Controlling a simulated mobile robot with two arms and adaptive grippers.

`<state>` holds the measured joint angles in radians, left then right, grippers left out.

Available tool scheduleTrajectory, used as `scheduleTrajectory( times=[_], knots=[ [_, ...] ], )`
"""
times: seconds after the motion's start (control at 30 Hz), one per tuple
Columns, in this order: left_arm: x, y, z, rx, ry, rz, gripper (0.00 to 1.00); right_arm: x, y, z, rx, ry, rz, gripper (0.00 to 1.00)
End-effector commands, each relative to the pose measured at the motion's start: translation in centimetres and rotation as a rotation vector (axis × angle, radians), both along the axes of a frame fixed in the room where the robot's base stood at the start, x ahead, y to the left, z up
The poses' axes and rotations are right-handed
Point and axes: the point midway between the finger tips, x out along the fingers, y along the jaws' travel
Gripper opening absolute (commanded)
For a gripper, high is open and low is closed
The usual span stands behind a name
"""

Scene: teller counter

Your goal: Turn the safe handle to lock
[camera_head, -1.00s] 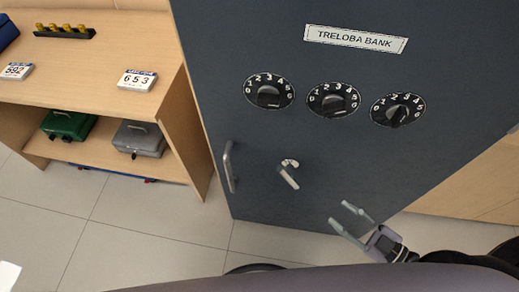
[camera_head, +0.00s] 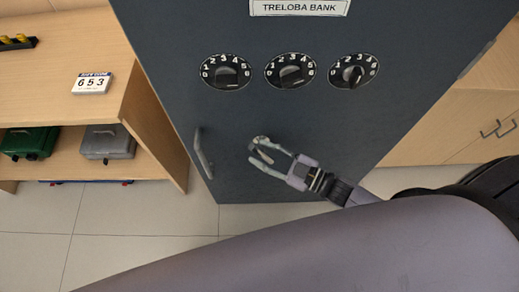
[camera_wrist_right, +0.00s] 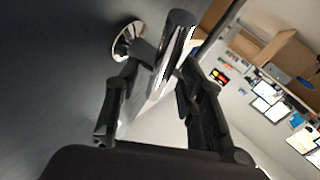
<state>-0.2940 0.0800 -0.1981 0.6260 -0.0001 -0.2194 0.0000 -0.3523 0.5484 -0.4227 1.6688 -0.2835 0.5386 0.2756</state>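The dark blue-grey safe (camera_head: 190,110) stands upright in the middle of the head view. Its small silver lever handle (camera_head: 266,156) is mostly covered by my right gripper (camera_head: 256,155). In the right wrist view the handle's round chrome base (camera_wrist_right: 128,40) and its lever (camera_wrist_right: 176,38) show just beyond the fingertips. My right gripper (camera_wrist_right: 155,72) has its fingers apart, with the lever between or just in front of the tips. I cannot tell whether either finger touches it. My left gripper is out of view.
Three numbered dials (camera_head: 290,72) sit above the handle, and a vertical pull bar (camera_head: 203,153) is left of it. A wooden shelf (camera_head: 150,125) with green and grey cash boxes stands left. Wooden cabinets (camera_head: 450,130) stand right. My arm fills the foreground.

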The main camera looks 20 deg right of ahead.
Motion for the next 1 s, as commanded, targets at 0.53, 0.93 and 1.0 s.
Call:
scheduleTrajectory(
  times=[0.53,0.93,1.0],
  knots=[
    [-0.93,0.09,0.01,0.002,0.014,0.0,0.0,1.08,1.08,-0.01,0.001,0.001,0.0,0.32],
    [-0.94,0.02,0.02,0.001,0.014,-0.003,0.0,1.07,1.05,-0.02,0.0,0.001,0.0,0.05],
    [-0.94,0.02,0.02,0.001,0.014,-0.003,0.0,1.07,1.05,-0.02,0.0,0.001,0.0,0.0]
  ],
)
